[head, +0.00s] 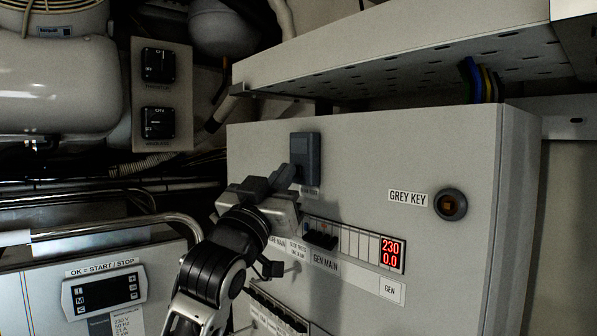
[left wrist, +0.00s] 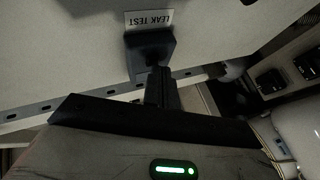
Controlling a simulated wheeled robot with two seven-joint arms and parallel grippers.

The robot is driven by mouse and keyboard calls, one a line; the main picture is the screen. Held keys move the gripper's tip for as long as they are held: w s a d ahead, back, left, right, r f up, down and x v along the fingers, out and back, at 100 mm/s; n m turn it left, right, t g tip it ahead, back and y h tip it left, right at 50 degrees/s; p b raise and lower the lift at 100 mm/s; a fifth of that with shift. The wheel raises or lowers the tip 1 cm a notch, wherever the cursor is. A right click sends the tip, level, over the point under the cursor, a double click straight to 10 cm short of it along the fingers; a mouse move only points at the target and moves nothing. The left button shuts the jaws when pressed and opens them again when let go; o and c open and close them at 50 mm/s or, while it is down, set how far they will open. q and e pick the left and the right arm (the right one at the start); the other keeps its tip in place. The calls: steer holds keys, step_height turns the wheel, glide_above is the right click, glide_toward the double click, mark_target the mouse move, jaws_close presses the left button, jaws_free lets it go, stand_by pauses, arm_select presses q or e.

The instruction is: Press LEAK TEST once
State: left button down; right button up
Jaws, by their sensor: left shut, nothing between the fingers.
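The LEAK TEST switch is a dark grey box (head: 306,150) on the front of the grey cabinet, at its upper left. It also shows in the left wrist view (left wrist: 138,62), with its white LEAK TEST label (left wrist: 149,20) beside it. In the head view the label is mostly hidden behind my gripper. My left gripper (head: 284,178) is shut and empty, with its fingers at the lower left of the box. In the left wrist view the fingertips (left wrist: 157,75) overlap the box's face and hide part of it. I cannot tell whether they touch it. My right gripper is not in view.
The cabinet (head: 365,150) also carries a row of breakers (head: 320,239), a red display (head: 391,253) and a GREY KEY switch (head: 451,204). A perforated shelf (head: 400,68) overhangs it. A metal rail (head: 120,228) and a controller (head: 104,291) are at the lower left.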

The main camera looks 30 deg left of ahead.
arm_select(q)
steer(key=shift+s+a, duration=0.25)
steer(key=shift+s, duration=0.3)
steer(key=s+a, duration=0.2)
steer(key=s, duration=0.3)
steer(key=shift+s+a, duration=0.15)
steer(key=shift+s, duration=0.15)
stand_by(0.4)
